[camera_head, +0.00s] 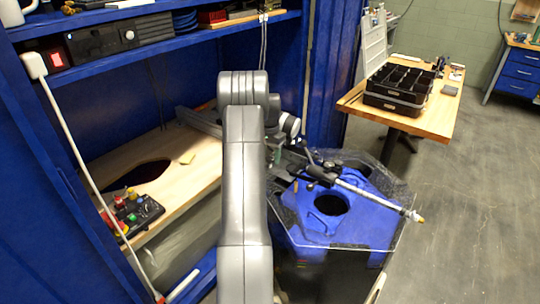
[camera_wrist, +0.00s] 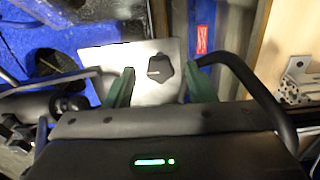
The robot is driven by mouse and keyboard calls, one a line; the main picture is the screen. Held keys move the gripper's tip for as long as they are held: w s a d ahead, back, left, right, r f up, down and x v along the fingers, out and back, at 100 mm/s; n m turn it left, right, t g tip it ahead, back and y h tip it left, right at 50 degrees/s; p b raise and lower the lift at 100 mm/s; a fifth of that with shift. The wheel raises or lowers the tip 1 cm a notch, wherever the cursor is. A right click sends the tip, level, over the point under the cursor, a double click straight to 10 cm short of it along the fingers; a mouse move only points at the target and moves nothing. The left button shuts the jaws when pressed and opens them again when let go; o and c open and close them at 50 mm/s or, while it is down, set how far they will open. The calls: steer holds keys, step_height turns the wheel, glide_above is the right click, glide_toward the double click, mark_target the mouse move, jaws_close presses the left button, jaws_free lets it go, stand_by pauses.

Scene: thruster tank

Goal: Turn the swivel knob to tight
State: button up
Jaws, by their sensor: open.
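A small dark knob (camera_wrist: 160,68) with a pointed end sits against a light metal plate (camera_wrist: 150,95) in the wrist view. It looks like the swivel knob; its tightness cannot be told. My gripper (camera_wrist: 158,72) is open, its two green fingers on either side of the knob with gaps to both. Whether the fingers reach the knob's depth is unclear. In the head view my arm partly hides the gripper (camera_head: 284,161) at the tank's near left edge. The thruster's long shaft (camera_head: 370,196) lies across the blue tank (camera_head: 365,225), pointing right. The knob cannot be made out there.
A wooden bench (camera_head: 205,160) in a blue cabinet is left of the tank, with a control box (camera_head: 132,212) on it. A table (camera_head: 425,120) with black organizer cases (camera_head: 398,87) stands behind right. The floor (camera_head: 480,230) on the right is clear.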

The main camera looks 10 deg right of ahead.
step_height(320, 180, up, 14)
steer(key=shift+f+b, duration=0.2)
steer(key=shift+b, duration=0.1)
step_height(320, 180, down, 14)
steer(key=shift+r+p, duration=0.1)
steer(key=shift+p, duration=0.25)
stand_by(0.5)
